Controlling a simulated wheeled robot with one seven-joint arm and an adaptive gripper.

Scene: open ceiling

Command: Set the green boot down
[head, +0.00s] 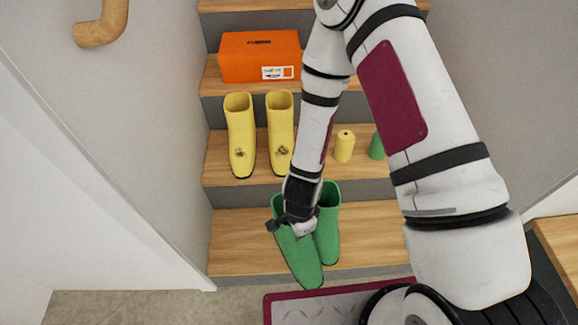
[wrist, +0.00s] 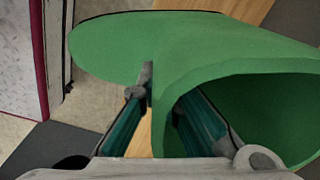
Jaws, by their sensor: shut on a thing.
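My gripper (head: 291,227) is shut on the upper edge of a green boot (head: 303,262) at the lowest step. In the wrist view one finger of my gripper (wrist: 161,97) is inside the opening of the held boot (wrist: 235,50) and the other is outside. Its toe points toward me and reaches past the step's front edge. I cannot tell whether its sole touches the step. A second green boot (head: 328,222) is close on its right, partly hidden behind it.
The lowest wooden step (head: 238,240) has free room left of the boots. Yellow boots (head: 241,135) (head: 280,135), a small yellow object (head: 344,147) and a partly hidden green object (head: 376,146) are on the step above. An orange box (head: 259,57) sits higher.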

